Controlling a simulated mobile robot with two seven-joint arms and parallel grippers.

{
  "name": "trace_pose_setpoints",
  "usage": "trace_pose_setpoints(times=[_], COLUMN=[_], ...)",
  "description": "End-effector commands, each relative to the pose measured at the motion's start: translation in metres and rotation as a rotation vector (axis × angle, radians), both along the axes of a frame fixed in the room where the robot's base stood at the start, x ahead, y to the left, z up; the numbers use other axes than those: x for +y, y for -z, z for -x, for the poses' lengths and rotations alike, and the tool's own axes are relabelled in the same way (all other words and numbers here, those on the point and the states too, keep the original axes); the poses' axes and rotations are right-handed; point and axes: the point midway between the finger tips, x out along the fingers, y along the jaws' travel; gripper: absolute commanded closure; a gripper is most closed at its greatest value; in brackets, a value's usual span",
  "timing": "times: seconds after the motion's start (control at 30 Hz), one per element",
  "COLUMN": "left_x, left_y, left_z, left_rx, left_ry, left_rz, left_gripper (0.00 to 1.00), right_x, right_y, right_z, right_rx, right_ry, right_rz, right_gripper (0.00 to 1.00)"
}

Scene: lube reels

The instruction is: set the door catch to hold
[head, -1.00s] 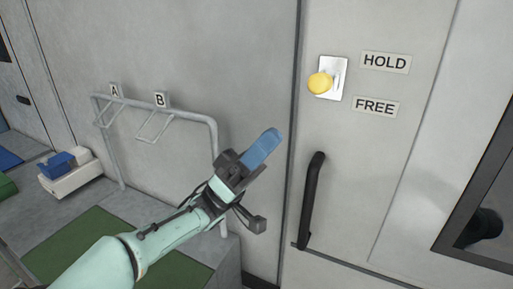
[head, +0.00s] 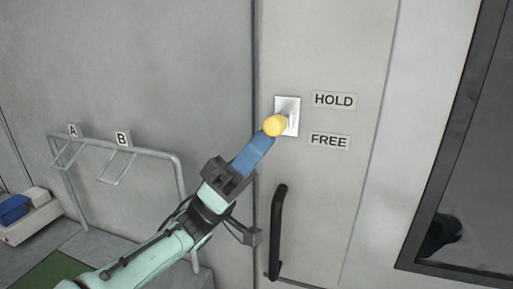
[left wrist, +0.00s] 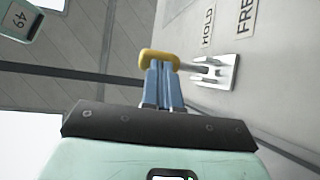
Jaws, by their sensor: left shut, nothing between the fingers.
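The door catch has a bright metal plate (head: 293,106) on the pale door, with a yellow knob (head: 275,125) standing out from it. The labels HOLD (head: 334,100) and FREE (head: 329,140) are to its right, HOLD above FREE. In the left wrist view the yellow knob (left wrist: 160,58) sits on a short stem from the plate (left wrist: 232,72). My left gripper (head: 266,139) is shut and empty, its blue fingertips right at the knob's lower left side. I cannot tell whether they touch it. My right gripper is not in view.
A black door handle (head: 279,230) stands out below the catch, just right of my left forearm. A grey rail (head: 150,152) with hooks marked A and B is on the left. A dark-framed window (head: 465,150) is at the right.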

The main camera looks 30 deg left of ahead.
Motion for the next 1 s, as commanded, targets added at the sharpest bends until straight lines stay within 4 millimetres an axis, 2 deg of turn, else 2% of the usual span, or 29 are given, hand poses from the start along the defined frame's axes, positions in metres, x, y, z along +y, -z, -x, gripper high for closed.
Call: trace_pose_setpoints(times=[0.3, 0.77, 1.0], left_x=[-0.001, 0.000, -0.004], left_y=[-0.020, -0.025, -0.018], left_z=[0.006, 0.005, 0.003], left_rx=[0.210, 0.211, 0.212], left_ry=[0.004, -0.001, 0.000], left_rz=[0.053, 0.054, 0.053], left_gripper=[1.00, 1.00, 1.00], right_x=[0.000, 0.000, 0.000], right_y=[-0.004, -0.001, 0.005], right_z=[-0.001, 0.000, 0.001], right_rx=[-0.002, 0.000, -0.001], right_ry=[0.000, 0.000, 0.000], right_rz=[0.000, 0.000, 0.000], right_gripper=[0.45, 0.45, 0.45])
